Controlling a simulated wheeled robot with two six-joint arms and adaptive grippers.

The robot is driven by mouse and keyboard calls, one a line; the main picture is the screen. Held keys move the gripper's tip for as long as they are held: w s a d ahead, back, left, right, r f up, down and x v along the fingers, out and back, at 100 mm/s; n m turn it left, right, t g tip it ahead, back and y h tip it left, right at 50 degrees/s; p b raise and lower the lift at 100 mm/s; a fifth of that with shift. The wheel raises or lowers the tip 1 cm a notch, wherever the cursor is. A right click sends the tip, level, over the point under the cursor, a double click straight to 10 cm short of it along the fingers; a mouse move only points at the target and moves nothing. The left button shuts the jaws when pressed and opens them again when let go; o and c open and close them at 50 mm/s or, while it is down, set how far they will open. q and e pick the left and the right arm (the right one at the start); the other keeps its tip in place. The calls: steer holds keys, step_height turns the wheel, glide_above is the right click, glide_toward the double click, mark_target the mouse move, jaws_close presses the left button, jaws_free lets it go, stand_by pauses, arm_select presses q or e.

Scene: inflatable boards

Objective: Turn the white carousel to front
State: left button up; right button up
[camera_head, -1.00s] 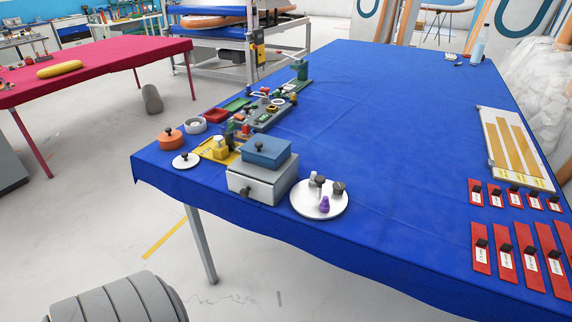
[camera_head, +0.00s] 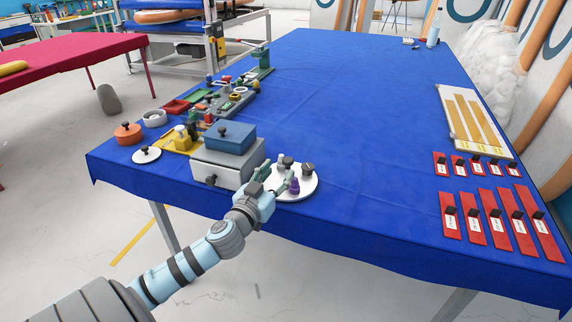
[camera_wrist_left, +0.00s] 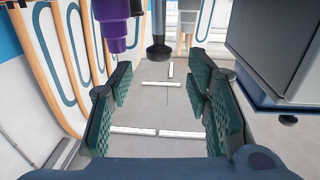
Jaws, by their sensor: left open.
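The white carousel (camera_head: 311,186) is a round white disc at the front edge of the blue table in the head view. It bears a purple piece (camera_head: 294,187) and several grey-topped pieces. My left gripper (camera_head: 276,178) is over the disc's left part, beside the purple piece, and hides some of the disc. In the left wrist view its green fingers (camera_wrist_left: 160,88) are open with nothing gripped. The purple piece (camera_wrist_left: 115,25) and a dark round knob (camera_wrist_left: 158,48) show at the top there. Contact with the carousel cannot be told. My right gripper is not in view.
A grey drawer box (camera_head: 218,172) with a blue lidded box (camera_head: 230,136) on it stands close left of my gripper. Pots and small parts lie farther left. Red strips (camera_head: 471,226) lie at the right. The table's middle is clear.

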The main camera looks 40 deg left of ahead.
mark_target(286, 164)
arm_select(q)
steer(key=x, duration=0.5)
steer(key=shift+w+p, duration=0.25)
steer(key=shift+p, duration=0.05)
jaws_close()
